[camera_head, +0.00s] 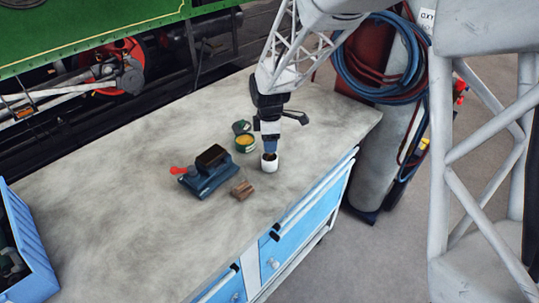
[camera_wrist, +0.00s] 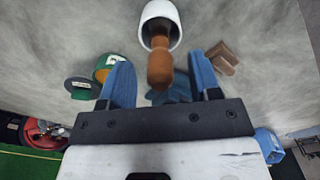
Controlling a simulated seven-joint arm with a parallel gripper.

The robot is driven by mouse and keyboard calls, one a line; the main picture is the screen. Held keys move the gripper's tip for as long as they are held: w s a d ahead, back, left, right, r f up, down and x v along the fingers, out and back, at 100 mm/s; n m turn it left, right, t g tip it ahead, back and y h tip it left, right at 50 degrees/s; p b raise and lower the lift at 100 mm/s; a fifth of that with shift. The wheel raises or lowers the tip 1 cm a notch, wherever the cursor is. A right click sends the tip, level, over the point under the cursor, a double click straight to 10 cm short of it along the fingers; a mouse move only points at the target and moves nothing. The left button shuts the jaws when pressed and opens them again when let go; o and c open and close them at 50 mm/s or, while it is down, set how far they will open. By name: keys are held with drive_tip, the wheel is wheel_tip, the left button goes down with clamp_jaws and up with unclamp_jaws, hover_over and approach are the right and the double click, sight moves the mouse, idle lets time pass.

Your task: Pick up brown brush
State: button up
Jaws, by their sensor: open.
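The brown brush shows in the wrist view as a rounded wooden handle (camera_wrist: 160,68) standing out of a white cup (camera_wrist: 160,12). The cup stands on the worktop in the head view (camera_head: 269,166); there my gripper hides most of the brush. My gripper (camera_head: 269,148) points down just above the cup. In the wrist view its two blue fingers (camera_wrist: 162,76) are open, one on each side of the handle, with a gap visible on both sides. The brush's lower end is hidden inside the cup.
A green tin with yellow contents (camera_head: 246,145) and its lid (camera_head: 241,127) lie left of the cup. A blue tool with a red lever (camera_head: 205,180) and a brown block (camera_head: 243,190) are also close. A blue crate (camera_head: 30,245) stands far left. The worktop (camera_head: 120,200) is otherwise clear.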

drive_tip(key=shift+f, duration=0.4)
drive_tip(key=c, duration=1)
drive_tip(key=shift+r, duration=0.1)
drive_tip(key=shift+r, duration=4.9)
